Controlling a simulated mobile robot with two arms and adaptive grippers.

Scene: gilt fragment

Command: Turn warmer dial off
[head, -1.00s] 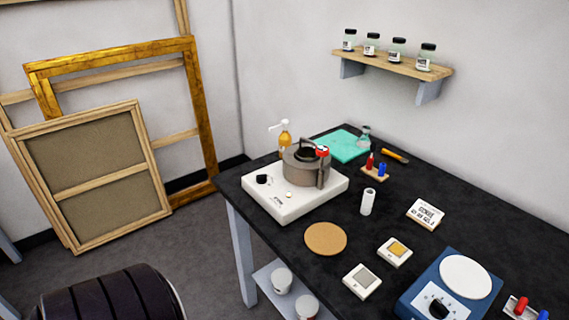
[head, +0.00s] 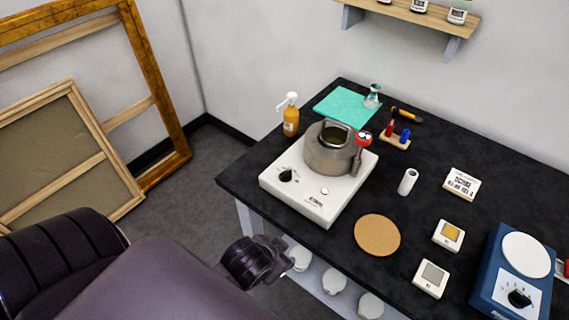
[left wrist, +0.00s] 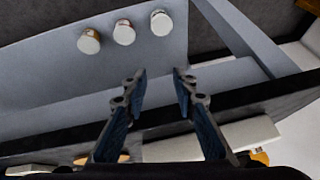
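The white warmer (head: 310,205) stands at the near left corner of the black table. Its black dial (head: 286,175) is on its top left part; the dial's setting is too small to read. A grey pot (head: 328,155) with a red-topped thermometer (head: 363,139) at its side stands on the warmer. My left gripper (head: 255,262) is in front of the table's edge, below and left of the warmer, touching nothing visible. In the left wrist view its two fingers (left wrist: 160,73) are apart with nothing between them. My right gripper is out of view.
A blue device (head: 513,275) with its own black dial stands at right. A cork mat (head: 377,235), white cylinder (head: 408,181) and amber pump bottle (head: 291,117) are near the warmer. White-lidded jars (head: 335,281) sit on the lower shelf. Frames lean at left.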

